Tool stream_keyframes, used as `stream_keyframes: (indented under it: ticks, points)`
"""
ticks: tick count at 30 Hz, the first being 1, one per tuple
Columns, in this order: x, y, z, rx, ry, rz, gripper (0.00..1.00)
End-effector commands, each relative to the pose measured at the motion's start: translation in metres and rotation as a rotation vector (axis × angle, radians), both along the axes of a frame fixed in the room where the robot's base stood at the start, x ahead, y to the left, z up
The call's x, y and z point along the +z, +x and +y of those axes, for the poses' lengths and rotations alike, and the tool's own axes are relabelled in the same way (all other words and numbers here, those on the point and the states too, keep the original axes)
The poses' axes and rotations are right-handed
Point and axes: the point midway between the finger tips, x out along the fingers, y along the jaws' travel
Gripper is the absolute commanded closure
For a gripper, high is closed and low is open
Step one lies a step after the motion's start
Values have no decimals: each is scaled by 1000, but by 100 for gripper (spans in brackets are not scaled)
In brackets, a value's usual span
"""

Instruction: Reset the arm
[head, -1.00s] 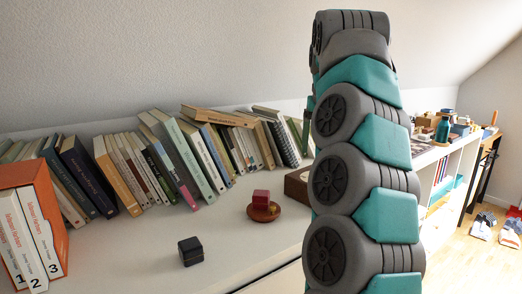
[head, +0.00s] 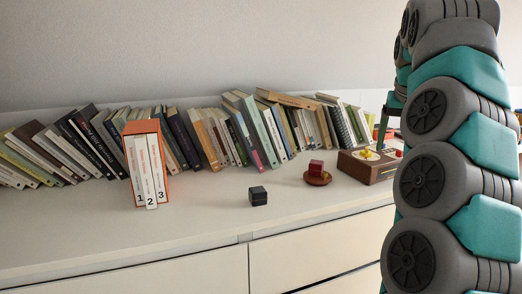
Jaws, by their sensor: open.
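My grey and teal arm (head: 440,150) rises along the right side of the head view and runs out at the top edge. A narrow teal part of mine (head: 385,118) shows behind its left edge, over the right end of the cabinet top. My fingertips cannot be made out, and nothing held shows. The white cabinet top (head: 100,225) lies left of the arm. The drawer fronts (head: 310,250) below it look closed where they show; the arm hides the right end.
A row of leaning books (head: 205,135) lines the wall. An orange-cased book set (head: 148,165), a dark cube (head: 258,195), a red cube (head: 316,168) on a small brown dish (head: 317,179) and a wooden box (head: 366,168) stand on the cabinet. Its front left is clear.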

Motion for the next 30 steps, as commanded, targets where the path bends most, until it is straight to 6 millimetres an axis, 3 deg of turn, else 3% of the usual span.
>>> stream_keyframes:
  ticks: [17,23,30]
  points:
    - [-20,-19,40,146,-29,60,22]
    - [-43,-44,70,242,-43,109,22]
    - [-90,-97,108,351,-49,194,22]
